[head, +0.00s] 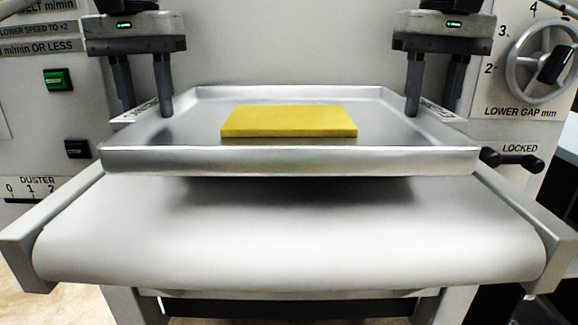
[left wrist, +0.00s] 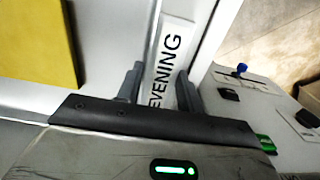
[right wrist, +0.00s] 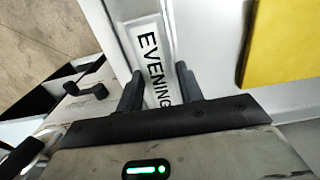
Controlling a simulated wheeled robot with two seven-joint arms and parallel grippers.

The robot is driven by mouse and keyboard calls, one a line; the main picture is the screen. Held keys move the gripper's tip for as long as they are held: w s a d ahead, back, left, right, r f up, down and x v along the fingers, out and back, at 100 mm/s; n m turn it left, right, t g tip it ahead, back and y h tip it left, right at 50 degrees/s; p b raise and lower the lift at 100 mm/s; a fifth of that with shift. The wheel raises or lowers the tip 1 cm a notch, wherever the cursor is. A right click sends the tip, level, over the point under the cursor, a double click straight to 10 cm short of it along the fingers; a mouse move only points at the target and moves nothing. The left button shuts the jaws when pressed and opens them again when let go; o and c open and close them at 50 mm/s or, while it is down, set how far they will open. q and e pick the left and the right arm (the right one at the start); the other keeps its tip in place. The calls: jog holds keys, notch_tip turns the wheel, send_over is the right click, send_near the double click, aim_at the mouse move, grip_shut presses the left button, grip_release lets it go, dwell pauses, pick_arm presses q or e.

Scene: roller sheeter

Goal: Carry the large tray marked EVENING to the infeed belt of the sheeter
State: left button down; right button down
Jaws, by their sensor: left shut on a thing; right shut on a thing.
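The large metal tray (head: 290,160) is over the white infeed belt (head: 290,240) of the sheeter, with a dark shadow under its front edge. Whether it touches the belt is hard to tell. A yellow slab (head: 288,121) lies flat in it. My left gripper (head: 143,112) is shut on the tray's left side wall, beside the EVENING label (left wrist: 167,62) in the left wrist view. My right gripper (head: 428,112) is shut on the right side wall, beside another EVENING label (right wrist: 150,60) in the right wrist view. The tray looks about level.
The sheeter's left panel has a green switch (head: 57,80) and a duster scale (head: 30,188). On the right are the lower gap handwheel (head: 541,62) and a black lever (head: 512,159) under the word LOCKED. Side rails (head: 530,225) flank the belt, whose front part is bare.

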pick_arm(q)
jog(key=shift+a+f, duration=0.1)
jog(key=shift+a, duration=0.05)
pick_arm(e)
jog(key=shift+d+f, duration=0.1)
jog(key=shift+d, duration=0.1)
